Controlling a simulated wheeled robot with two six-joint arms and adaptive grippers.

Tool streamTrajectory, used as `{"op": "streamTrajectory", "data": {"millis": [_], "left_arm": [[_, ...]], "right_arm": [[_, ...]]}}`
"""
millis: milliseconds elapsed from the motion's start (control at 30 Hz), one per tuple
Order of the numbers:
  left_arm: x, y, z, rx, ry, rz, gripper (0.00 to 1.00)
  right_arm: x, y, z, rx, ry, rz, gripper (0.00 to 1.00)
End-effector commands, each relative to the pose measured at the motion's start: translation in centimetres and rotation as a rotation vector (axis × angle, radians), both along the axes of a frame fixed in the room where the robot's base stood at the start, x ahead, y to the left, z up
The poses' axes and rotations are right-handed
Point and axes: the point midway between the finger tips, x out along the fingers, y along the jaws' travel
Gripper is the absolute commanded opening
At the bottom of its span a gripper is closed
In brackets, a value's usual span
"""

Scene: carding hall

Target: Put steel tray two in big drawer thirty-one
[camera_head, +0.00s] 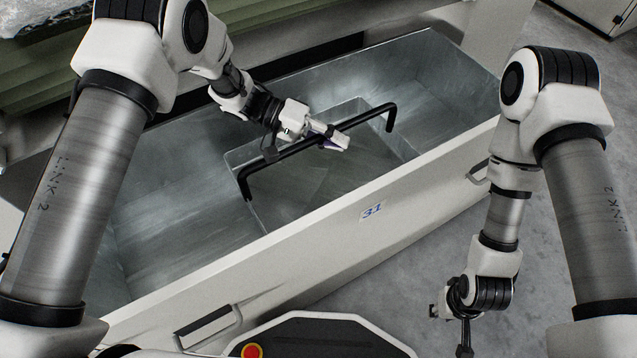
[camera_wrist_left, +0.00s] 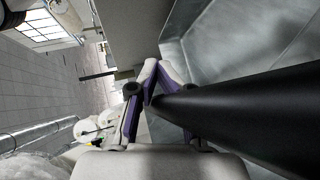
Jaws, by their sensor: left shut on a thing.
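Steel tray two, a grey metal tray (camera_head: 290,195), is inside the open big drawer thirty-one (camera_head: 290,262), marked "31" on its front panel. A black bar handle (camera_head: 262,166) arches over the tray. My left gripper (camera_head: 333,141) is shut on this handle near its middle. In the left wrist view, the fingers (camera_wrist_left: 160,88) close on the thick black bar (camera_wrist_left: 255,110), with grey metal walls behind it. I cannot tell whether the tray rests on the drawer floor. My right gripper (camera_head: 455,318) hangs outside the drawer, low at the right; its fingers are unclear.
The drawer's front has pull handles, one at the lower left (camera_head: 212,330) and one at the right. The drawer floor is bare on both sides of the tray. Green machine panels (camera_head: 290,30) stand behind the drawer. Grey concrete floor lies open at the right.

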Motion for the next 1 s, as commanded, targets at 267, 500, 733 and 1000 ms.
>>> {"op": "streamTrajectory", "data": {"millis": [267,500,733,1000], "left_arm": [[0.0,0.0,-4.9,-0.002,-0.001,0.0,0.0],[0.0,0.0,-9.1,-0.002,0.0,0.001,0.0],[0.0,0.0,-9.2,-0.001,-0.001,0.001,0.0],[0.0,0.0,-9.5,0.0,0.0,0.001,0.46]], "right_arm": [[0.0,0.0,-2.4,0.0,0.001,0.0,0.31],[0.0,0.0,-4.5,0.0,0.001,0.0,0.31],[0.0,0.0,-4.3,0.0,0.0,0.0,0.31],[0.0,0.0,-4.4,0.0,0.0,0.0,0.31]]}}
